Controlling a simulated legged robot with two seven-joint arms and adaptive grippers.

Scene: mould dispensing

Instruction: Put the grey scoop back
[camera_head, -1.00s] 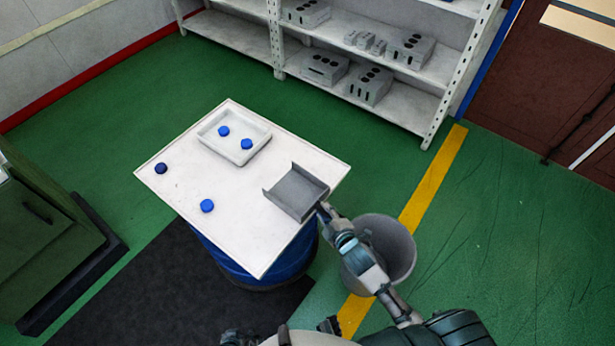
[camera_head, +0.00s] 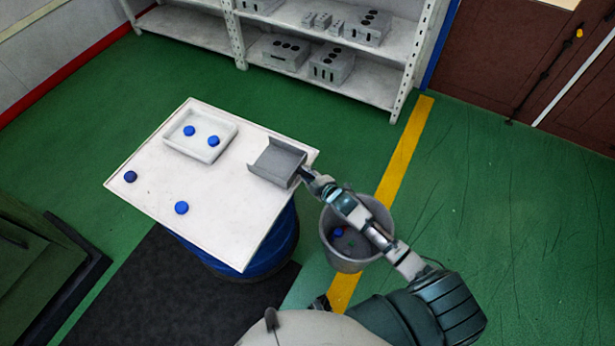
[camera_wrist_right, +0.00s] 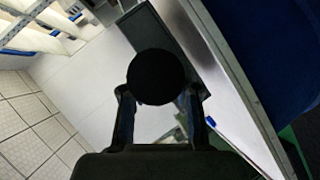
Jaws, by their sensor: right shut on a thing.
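The grey scoop (camera_head: 277,161) is an open-fronted grey pan over the right part of the white tabletop (camera_head: 215,205). I cannot tell whether it touches the top. My right gripper (camera_head: 304,175) is shut on its handle at the scoop's right side. In the right wrist view the round dark handle end (camera_wrist_right: 155,77) sits between the two fingers, with the dark scoop (camera_wrist_right: 178,40) beyond it. My left gripper is not clearly in view.
A white tray (camera_head: 180,153) with two blue pucks stands at the table's back. A dark blue puck (camera_head: 130,176) and a blue puck (camera_head: 181,208) lie on the tabletop. A grey bin (camera_head: 342,258) stands under my right arm. Shelves (camera_head: 290,85) stand behind.

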